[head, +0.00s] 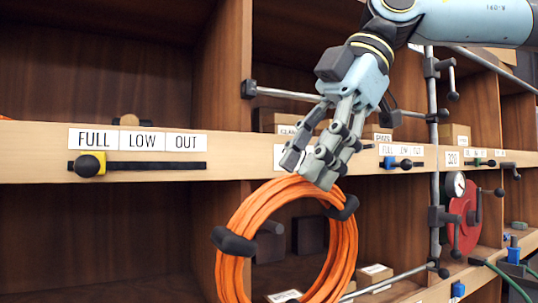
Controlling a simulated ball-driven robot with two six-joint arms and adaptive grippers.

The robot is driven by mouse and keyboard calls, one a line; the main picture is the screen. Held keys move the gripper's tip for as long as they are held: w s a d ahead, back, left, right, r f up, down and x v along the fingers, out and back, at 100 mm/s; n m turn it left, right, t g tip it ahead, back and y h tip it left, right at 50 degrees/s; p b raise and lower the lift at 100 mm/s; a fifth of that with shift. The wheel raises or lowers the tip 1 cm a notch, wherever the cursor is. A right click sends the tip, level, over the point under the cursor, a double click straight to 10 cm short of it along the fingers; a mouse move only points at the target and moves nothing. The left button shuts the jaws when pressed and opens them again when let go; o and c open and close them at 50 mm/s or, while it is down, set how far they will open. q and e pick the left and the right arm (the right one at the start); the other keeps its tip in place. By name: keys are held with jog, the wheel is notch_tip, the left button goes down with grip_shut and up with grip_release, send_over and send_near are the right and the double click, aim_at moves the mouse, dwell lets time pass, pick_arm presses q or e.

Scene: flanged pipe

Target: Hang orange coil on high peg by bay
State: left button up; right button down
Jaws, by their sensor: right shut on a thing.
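The orange coil (233,270) hangs upright as a ring of several loops, with dark grey clips at its left and upper right. My right gripper (308,168) comes down from the upper right and is shut on the top of the coil. The coil is in front of the lower shelf opening, just below the labelled shelf edge. A dark rounded peg-like end (272,228) shows through the ring; I cannot tell whether it touches the coil. I cannot clearly make out a high peg. My left gripper is out of view.
The wooden shelf edge (230,150) carries FULL, LOW, OUT labels and a yellow slider (88,164). A metal rod (290,93) crosses the upper bay. A vertical pole (434,190) with dark clamps stands right, by a red reel (463,215) and gauge. The lower left bay looks empty.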

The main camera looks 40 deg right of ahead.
jog(key=w+p, duration=0.2)
jog(key=w, duration=0.1)
jog(key=w+d+p, duration=0.1)
jog(key=w+p, duration=0.1)
jog(key=w, duration=0.1)
jog(key=w+d+p, duration=0.1)
jog(key=w+p, duration=0.1)
jog(key=w, duration=0.1)
jog(key=shift+w+d+p, duration=0.1)
jog(key=shift+d+p, duration=0.05)
jog(key=shift+p, duration=0.15)
jog(key=shift+w+f, duration=0.1)
jog(key=shift+w, duration=0.15)
jog(key=shift+f+p, duration=0.35)
notch_tip(320, 180, down, 2)
jog(key=shift+s+f+p, duration=0.1)
jog(key=shift+f+p, duration=0.05)
jog(key=shift+p, duration=0.15)
jog(key=c, duration=0.8)
grip_release()
jog(key=shift+o, duration=0.2)
